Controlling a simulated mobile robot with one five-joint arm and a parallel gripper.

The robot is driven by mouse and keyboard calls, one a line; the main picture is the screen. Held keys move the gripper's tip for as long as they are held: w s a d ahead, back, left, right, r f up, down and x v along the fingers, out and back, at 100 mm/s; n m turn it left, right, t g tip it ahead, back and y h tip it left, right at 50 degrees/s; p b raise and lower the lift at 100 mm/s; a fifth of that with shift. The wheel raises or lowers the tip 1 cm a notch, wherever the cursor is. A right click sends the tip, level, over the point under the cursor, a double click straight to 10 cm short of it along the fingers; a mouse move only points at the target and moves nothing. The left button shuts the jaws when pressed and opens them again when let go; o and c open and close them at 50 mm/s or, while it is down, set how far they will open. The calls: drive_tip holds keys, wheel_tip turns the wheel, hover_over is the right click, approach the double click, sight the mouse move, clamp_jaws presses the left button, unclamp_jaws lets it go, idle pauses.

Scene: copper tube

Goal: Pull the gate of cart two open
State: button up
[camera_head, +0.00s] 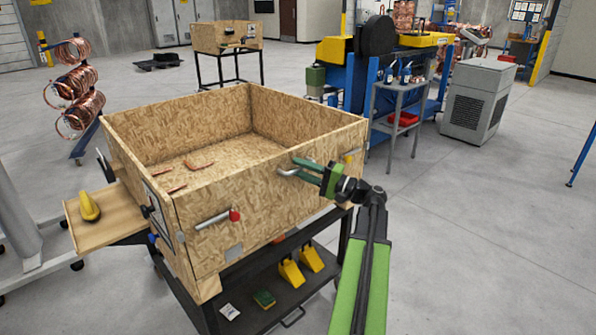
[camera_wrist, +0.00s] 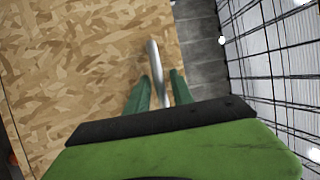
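The near cart's wooden box (camera_head: 225,215) is open-topped, with its front wall closed. My gripper (camera_head: 302,170) is at this handle. In the wrist view, its green fingers (camera_wrist: 161,80) stand apart on either side of the rod, with small gaps visible. A grey bar with a red end (camera_head: 217,218) is on the front wall at left. I cannot tell which cart is numbered two.
Copper-coloured pieces (camera_head: 200,162) lie inside the box. A side shelf (camera_head: 112,217) holds a yellow object (camera_head: 89,206). The lower shelf (camera_head: 285,305) carries yellow items. A second wooden-box cart (camera_head: 226,38) stands behind.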

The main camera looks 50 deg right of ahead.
clamp_jaws()
idle(1.1)
